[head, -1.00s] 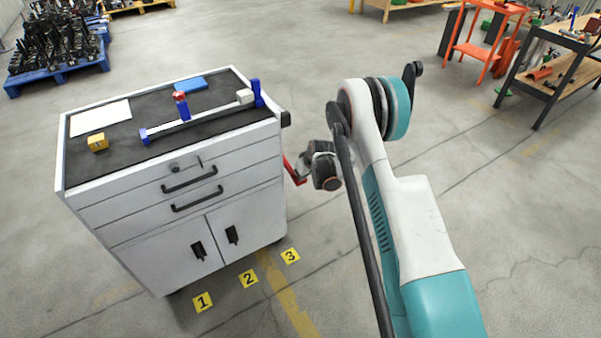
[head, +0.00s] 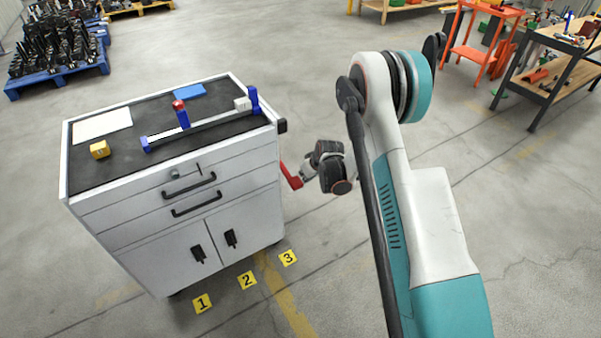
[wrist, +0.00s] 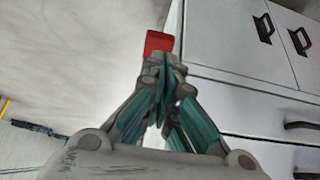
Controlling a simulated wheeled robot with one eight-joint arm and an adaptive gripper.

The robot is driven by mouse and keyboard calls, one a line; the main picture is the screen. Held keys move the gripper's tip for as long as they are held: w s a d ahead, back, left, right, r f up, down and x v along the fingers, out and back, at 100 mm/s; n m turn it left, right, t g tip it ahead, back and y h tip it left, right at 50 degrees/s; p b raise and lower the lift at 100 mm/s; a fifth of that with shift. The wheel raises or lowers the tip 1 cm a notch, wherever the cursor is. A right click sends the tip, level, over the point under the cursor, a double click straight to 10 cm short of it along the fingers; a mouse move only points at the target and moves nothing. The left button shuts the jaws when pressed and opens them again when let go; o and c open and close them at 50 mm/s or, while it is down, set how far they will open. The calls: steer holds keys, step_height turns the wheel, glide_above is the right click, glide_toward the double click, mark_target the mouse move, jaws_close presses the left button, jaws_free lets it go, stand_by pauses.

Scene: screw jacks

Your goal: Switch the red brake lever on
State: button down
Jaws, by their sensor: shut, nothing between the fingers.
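The red brake lever (head: 290,176) sticks out from the right side of the grey cabinet (head: 190,215) and slopes down to the right. My gripper (head: 305,172) is shut and empty, just right of the lever in the head view. In the wrist view the closed fingertips (wrist: 162,60) lie just below the red lever end (wrist: 159,42), overlapping it in the picture. I cannot tell whether they touch it. The lever's mount is not clearly visible.
Numbered yellow floor marks (head: 247,280) lie in front. Floor right of the cabinet is open.

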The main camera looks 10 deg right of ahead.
steer(key=shift+s+d+r+p, duration=0.2)
steer(key=shift+s+r, duration=0.25)
steer(key=shift+s, duration=0.25)
steer(key=shift+s+d+r+p, duration=0.2)
steer(key=shift+s+r, duration=0.2)
steer(key=shift+s, duration=0.25)
